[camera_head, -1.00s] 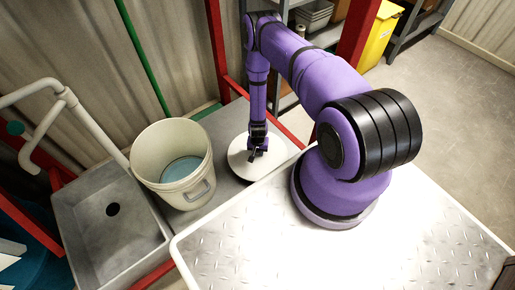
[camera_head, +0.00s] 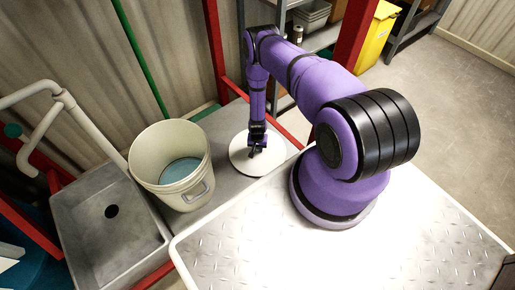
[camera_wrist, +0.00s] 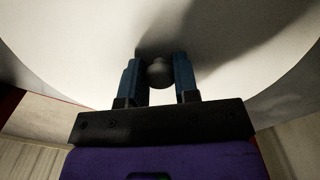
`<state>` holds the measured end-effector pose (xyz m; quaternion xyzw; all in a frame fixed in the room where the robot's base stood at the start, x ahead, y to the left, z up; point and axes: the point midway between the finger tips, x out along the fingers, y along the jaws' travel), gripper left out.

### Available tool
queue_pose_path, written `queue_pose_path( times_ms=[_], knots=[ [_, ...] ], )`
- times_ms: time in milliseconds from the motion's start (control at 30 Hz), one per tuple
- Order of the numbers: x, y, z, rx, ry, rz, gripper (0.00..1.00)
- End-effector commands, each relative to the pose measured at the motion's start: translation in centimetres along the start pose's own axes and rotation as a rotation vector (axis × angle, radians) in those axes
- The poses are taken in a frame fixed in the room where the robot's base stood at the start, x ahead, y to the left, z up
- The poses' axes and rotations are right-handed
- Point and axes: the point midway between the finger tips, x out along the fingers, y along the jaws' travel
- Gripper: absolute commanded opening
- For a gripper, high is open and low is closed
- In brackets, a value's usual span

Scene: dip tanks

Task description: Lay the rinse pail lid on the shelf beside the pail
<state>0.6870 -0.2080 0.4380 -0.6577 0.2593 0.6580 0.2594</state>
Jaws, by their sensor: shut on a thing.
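The rinse pail lid (camera_head: 240,157) is a round white disc, level, at the shelf (camera_head: 222,128) to the right of the pail in the head view. It looks to be at or very close to the grey shelf surface. My gripper (camera_head: 256,151) is above it, pointing down. In the wrist view the lid (camera_wrist: 75,45) fills most of the picture, and my gripper (camera_wrist: 160,75) is shut on its dark round knob (camera_wrist: 160,71). The cream rinse pail (camera_head: 168,148) stands upright and open, with bluish liquid inside, apart from the lid.
A grey sink (camera_head: 85,235) with a drain hole is left of the pail, under a white pipe (camera_head: 85,125). A red post (camera_head: 215,50) and rail stand behind the shelf. A bright metal plate (camera_head: 320,255) lies in front. A yellow bin (camera_head: 378,35) stands at the back right.

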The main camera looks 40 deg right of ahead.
Motion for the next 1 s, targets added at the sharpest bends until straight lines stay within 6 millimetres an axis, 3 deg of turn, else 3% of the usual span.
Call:
queue_pose_path(
  times_ms=[133,167,267,667,1000],
  knots=[
    [0.3,0.0,0.0,0.0,0.0,0.0,0.0],
    [0.3,0.0,0.0,0.0,0.0,0.0,0.33],
    [0.2,0.0,0.0,0.0,0.0,0.0,0.54],
    [-0.5,0.0,0.0,0.0,0.0,0.0,0.54],
    [-5.9,-0.1,-0.1,0.001,0.001,-0.001,0.54]
  ],
)
